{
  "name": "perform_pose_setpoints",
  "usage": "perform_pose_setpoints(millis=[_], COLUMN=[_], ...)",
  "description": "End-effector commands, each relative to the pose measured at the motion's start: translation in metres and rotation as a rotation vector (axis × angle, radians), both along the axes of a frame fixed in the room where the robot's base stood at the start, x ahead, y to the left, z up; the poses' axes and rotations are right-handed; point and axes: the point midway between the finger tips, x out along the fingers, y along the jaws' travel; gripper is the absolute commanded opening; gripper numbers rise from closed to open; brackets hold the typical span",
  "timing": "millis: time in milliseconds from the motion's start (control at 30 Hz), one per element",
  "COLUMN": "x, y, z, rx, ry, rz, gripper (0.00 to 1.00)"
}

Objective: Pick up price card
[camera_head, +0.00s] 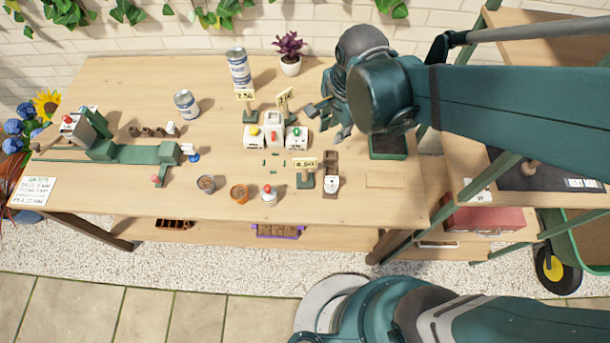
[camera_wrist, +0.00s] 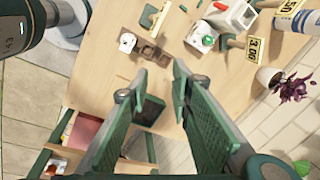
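Three yellow price cards stand in green holders on the wooden table. One card (camera_head: 306,163) is near the front middle, another (camera_head: 245,94) is beside a can, and a third (camera_head: 284,97) is right of that. In the wrist view, cards show at the top left (camera_wrist: 149,16), at the right (camera_wrist: 255,49) and at the top right corner (camera_wrist: 291,6). My gripper (camera_head: 327,121) hangs over the table right of the two rear cards. In the wrist view its fingers (camera_wrist: 159,72) are apart, with nothing between them. Small print is unclear.
Three white boxes (camera_head: 275,137) with coloured knobs stand beside the rear cards. A brown block with a white item (camera_head: 331,186) is right of the front card. A green tray (camera_head: 388,147) lies at the right. Cans (camera_head: 238,66) and a purple plant (camera_head: 290,50) stand behind.

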Motion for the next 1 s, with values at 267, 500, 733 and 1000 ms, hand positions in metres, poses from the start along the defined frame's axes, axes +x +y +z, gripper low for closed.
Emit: perform_pose_setpoints(millis=[267,500,733,1000], x=[-0.004,-0.011,-0.015,-0.017], y=[0.036,0.062,0.074,0.075], z=[-0.022,-0.043,-0.054,-0.055], rx=[0.005,-0.009,-0.021,-0.023], ry=[0.095,0.159,0.187,0.191], rz=[-0.199,-0.362,-0.446,-0.458], gripper=[0.22,0.22,0.22,0.22])
